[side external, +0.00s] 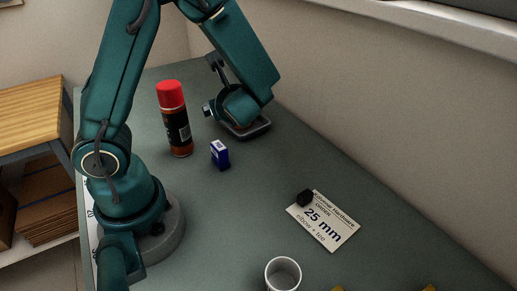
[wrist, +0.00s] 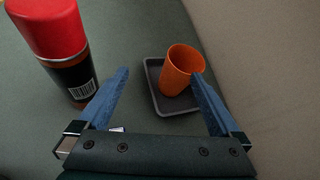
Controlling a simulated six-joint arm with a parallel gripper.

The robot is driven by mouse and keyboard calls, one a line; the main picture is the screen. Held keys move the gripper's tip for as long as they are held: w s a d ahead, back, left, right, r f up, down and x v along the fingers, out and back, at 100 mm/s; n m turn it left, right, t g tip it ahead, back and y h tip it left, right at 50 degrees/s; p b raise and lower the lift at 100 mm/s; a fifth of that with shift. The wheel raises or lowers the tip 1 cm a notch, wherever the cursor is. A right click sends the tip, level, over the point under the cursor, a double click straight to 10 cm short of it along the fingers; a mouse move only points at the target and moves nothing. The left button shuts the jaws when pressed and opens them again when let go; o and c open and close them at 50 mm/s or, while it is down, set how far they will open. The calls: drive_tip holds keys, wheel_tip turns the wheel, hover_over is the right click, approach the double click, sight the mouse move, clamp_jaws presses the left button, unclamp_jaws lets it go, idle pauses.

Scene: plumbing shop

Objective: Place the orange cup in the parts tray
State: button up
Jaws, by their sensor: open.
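The orange cup (wrist: 179,72) stands upright inside the dark grey parts tray (wrist: 158,101) in the wrist view. In the side external view my arm's end hides the cup, and only part of the tray (side external: 262,129) shows near the wall. My gripper (wrist: 160,74) is open, its two blue fingers spread wide with nothing held. The right fingertip overlaps the cup's right edge in the picture; I cannot tell whether it touches.
A red-capped spray can (side external: 175,120) stands left of the tray, with a small blue box (side external: 220,155) nearby. A wall runs along the right.

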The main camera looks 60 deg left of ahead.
drive_tip(key=s+d+r+n+h, duration=0.1)
drive_tip(key=s+d+n+h, duration=0.2)
drive_tip(key=d+n, duration=0.3)
drive_tip(key=s+d+r+n+t+h, duration=0.1)
drive_tip(key=s+d+r+n+h, duration=0.1)
drive_tip(key=d+n+h, duration=0.3)
drive_tip(key=s+d+r+n+h, duration=0.2)
drive_tip(key=s+d+n+h, duration=0.2)
drive_tip(key=d+n, duration=0.2)
drive_tip(key=shift+d+n+t, duration=0.3)
drive_tip(key=shift+n+t, duration=0.1)
drive_tip(key=shift+n, duration=0.6)
